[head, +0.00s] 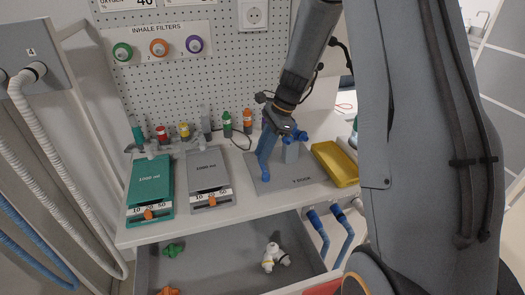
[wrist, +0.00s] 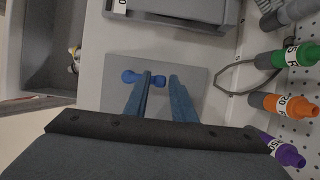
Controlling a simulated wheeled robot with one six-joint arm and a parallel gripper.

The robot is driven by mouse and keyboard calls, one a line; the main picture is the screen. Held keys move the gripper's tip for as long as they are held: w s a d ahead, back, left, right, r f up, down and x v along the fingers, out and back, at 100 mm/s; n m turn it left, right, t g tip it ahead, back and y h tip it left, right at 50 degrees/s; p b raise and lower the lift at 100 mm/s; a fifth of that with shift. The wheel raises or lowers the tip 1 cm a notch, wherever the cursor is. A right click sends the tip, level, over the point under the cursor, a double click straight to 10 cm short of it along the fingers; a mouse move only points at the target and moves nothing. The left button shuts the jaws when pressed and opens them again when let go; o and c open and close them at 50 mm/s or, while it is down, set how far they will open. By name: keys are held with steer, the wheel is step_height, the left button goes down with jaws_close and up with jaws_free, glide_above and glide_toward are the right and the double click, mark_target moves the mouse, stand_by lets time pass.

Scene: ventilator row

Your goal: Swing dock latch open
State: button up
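The plate also shows in the wrist view (wrist: 195,78). I cannot tell whether a finger touches the blue part.
A yellow tray (head: 336,163) lies right of the dock. Grey (head: 207,173) and green (head: 150,187) 1000 ml units stand to the left. An open drawer (head: 215,252) extends below the counter.

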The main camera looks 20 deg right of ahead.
jaws_close()
steer(key=a+n, duration=0.1)
steer(key=n, duration=0.1)
steer(key=a+n+g, duration=0.1)
steer(key=n, duration=0.1)
steer(key=shift+g, duration=0.3)
steer(key=a+n, duration=0.1)
steer(key=n, duration=0.1)
steer(key=s+a+n+g+h, duration=0.1)
steer(key=n, duration=0.1)
steer(key=shift+a+n+p, duration=0.1)
steer(key=shift+n+p, duration=0.2)
steer(key=n, duration=0.1)
steer(key=s+a+n+g+h, duration=0.1)
steer(key=n, duration=0.2)
steer(key=shift+s+a+r+n+g+h, duration=0.1)
steer(key=shift+s+a+n+g+h, duration=0.15)
steer(key=shift+s+n+g+h, duration=0.05)
steer(key=shift+s+a+n+h+p, duration=0.25)
steer(key=shift+s+n+h, duration=0.15)
steer(key=shift+n, duration=0.6)
steer(key=shift+s+a+n+h+p, duration=0.1)
steer(key=shift+s+n+h+p, duration=0.3)
steer(key=shift+n, duration=0.6)
steer(key=shift+s, duration=0.15)
